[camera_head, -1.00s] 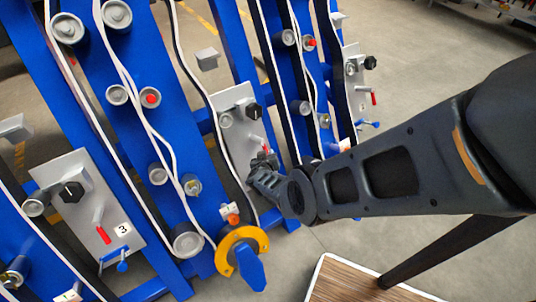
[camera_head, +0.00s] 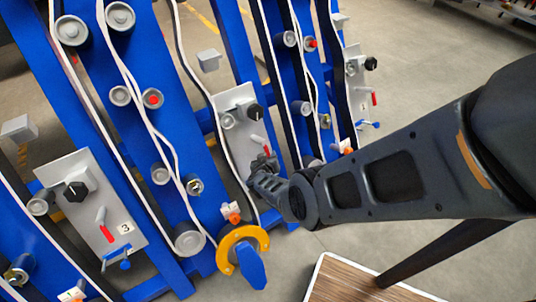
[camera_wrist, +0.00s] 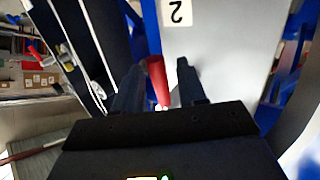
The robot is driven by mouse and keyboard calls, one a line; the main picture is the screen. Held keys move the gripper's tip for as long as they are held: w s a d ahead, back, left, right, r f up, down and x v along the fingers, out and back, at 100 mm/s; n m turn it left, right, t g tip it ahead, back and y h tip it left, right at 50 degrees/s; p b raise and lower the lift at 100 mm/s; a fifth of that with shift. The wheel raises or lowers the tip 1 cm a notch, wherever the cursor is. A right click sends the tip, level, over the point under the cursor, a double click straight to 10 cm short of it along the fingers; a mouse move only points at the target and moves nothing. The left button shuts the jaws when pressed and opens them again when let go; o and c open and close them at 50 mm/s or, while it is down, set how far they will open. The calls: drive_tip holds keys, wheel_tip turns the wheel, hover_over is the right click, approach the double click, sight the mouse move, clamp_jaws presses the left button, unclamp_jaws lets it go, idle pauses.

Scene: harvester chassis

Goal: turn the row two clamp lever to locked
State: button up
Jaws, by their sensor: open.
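The row two panel (camera_head: 232,150) is a grey plate on the blue frame, with a black knob (camera_head: 254,112). In the wrist view its "2" label (camera_wrist: 177,12) appears upside down at the top. A red lever (camera_wrist: 157,78) stands out from this panel. My gripper (camera_wrist: 160,78) is open, with one dark finger on each side of the red lever. Whether either finger touches it I cannot tell. In the head view my gripper (camera_head: 263,163) is in front of the panel's lower part and hides much of it.
Panel 3 (camera_head: 62,175) has its own red lever (camera_head: 102,223) and blue handle (camera_head: 120,257). A yellow ring with a blue handle (camera_head: 250,265) is below row two. Another panel (camera_head: 352,85) stands at right. White cables run along the blue beams. A wood-topped surface (camera_head: 350,282) is at the bottom.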

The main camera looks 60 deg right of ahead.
drive_tip(key=p+v, duration=0.4)
drive_tip(key=v, duration=0.2)
drive_tip(key=shift+s, duration=0.1)
drive_tip(key=shift+s, duration=0.1)
idle(0.4)
drive_tip(key=s+a+r+n+t+y, duration=0.1)
drive_tip(key=s+a+r+n+t, duration=0.4)
drive_tip(key=s+r+t, duration=0.45)
drive_tip(key=s+a+r+n+y, duration=0.1)
drive_tip(key=s+a+r+y, duration=0.2)
drive_tip(key=a+r, duration=0.6)
drive_tip(key=s+a+r+n+t+y, duration=0.1)
drive_tip(key=s+a+r+y, duration=0.3)
drive_tip(key=s+a+r, duration=0.4)
drive_tip(key=s+a+r+n+y+b, duration=0.1)
drive_tip(key=s+a+r+n+y, duration=0.2)
drive_tip(key=a+r, duration=0.6)
wheel_tip(320, 180, up, 6)
drive_tip(key=shift+s+a+f+y, duration=0.1)
drive_tip(key=shift+s+a+y, duration=0.2)
drive_tip(key=shift+s, duration=0.95)
